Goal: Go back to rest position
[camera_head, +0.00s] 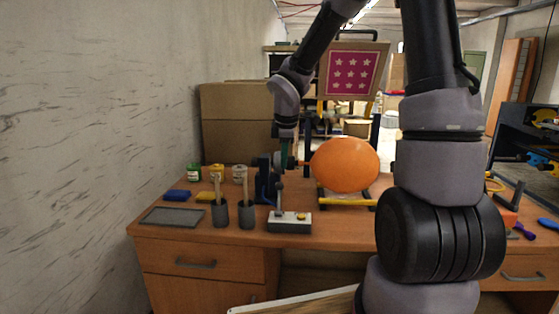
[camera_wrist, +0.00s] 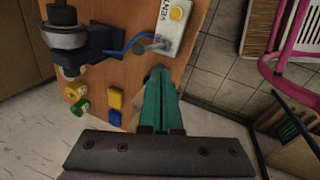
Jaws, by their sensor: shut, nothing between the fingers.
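My gripper (camera_wrist: 158,97) shows in the wrist view as teal fingers closed together with nothing between them, pointing over the desk top. In the head view my gripper (camera_head: 284,150) points down above the back of the desk, just left of the orange balloon (camera_head: 345,164). The balloon is inflated and lies sideways, its neck toward the dark blue nozzle stand (camera_head: 264,182). The stand also shows in the wrist view (camera_wrist: 97,45). The grey box with a yellow button (camera_head: 290,222) sits in front of it; it also appears in the wrist view (camera_wrist: 165,22).
The wooden desk (camera_head: 330,238) carries two dark cups (camera_head: 233,214) with sticks, a grey tray (camera_head: 173,217), blue and yellow blocks, and small jars at the left. A pink star-patterned screen (camera_head: 352,73) stands above the balloon. A wall bounds the left; a dark rack (camera_head: 525,140) is at right.

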